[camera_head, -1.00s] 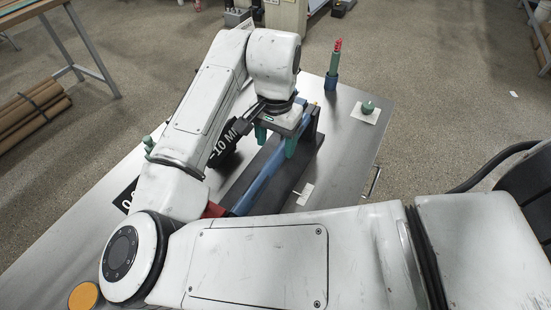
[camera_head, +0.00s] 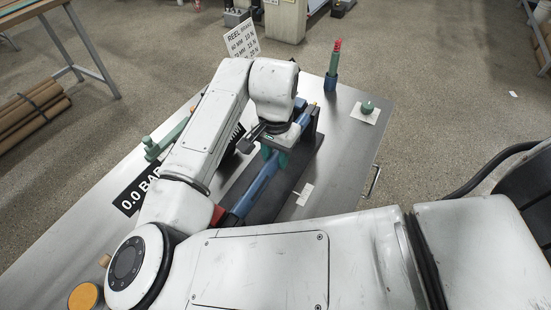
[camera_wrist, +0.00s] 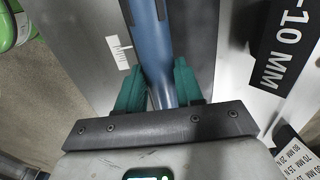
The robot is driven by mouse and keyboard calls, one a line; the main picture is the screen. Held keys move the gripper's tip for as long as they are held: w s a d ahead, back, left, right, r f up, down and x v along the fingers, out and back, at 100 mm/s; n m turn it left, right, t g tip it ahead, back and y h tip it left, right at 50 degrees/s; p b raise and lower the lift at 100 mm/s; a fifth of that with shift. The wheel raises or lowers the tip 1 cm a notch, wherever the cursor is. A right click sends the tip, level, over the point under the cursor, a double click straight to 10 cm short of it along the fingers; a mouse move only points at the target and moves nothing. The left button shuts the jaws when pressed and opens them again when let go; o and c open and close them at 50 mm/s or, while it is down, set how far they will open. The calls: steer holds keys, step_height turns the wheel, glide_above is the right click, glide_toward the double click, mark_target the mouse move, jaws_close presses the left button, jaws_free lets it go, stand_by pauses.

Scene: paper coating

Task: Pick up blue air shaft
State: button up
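The blue air shaft (camera_head: 249,192) lies lengthwise along a dark stand on the metal table, partly hidden by my arm. In the wrist view the shaft (camera_wrist: 151,38) runs down the middle, between the fingers. My gripper (camera_head: 274,159) is over the shaft with its two green fingers straddling it. In the wrist view my gripper (camera_wrist: 160,86) has a finger close against each side of the shaft, and it looks shut on it. Whether the shaft is clear of its supports cannot be told.
The dark stand (camera_head: 292,176) has an upright at its far end. A green-blue post with a red top (camera_head: 333,68) and a small green knob on a white plate (camera_head: 367,109) stand at the right.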

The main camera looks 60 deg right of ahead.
jaws_close()
stand_by(0.4)
